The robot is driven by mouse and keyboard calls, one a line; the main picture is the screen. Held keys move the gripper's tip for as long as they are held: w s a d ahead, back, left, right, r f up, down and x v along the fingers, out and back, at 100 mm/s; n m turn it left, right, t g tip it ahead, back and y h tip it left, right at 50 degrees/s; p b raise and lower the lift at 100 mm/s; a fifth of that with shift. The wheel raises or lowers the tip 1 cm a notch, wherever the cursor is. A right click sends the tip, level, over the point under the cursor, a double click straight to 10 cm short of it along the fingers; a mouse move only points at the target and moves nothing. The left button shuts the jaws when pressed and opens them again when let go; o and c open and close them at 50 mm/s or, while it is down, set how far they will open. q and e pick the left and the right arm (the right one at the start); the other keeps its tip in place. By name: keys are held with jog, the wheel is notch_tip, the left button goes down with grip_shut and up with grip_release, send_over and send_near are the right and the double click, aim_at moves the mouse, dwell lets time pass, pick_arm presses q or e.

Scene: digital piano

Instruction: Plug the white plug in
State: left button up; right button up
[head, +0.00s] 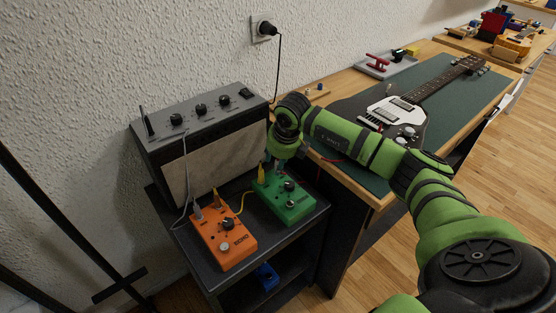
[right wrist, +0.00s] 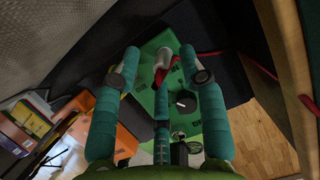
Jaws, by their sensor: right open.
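In the right wrist view, a small white plug (right wrist: 163,58) with red at its end is between my finger tips, by the edge of the green pedal (right wrist: 210,108). I cannot tell whether it is seated in the pedal. In the head view my right gripper (head: 275,158) is low over the far right corner of the green pedal (head: 296,203) and hides the plug. In the wrist view the teal fingers of the right gripper (right wrist: 160,75) are spread open around the plug, not closed on it. My left gripper is not in view.
An orange pedal (head: 224,240) with a pale plug stands left of the green one on a dark shelf (head: 308,217). A yellow cable (head: 241,204) joins them. The amplifier (head: 200,135) is behind. An electric guitar (head: 395,108) lies on the bench at right.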

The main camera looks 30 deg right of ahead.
jog(key=shift+p+v, duration=0.75)
jog(key=shift+v, duration=0.35)
jog(key=shift+p+v, duration=1.05)
jog(key=shift+v, duration=0.25)
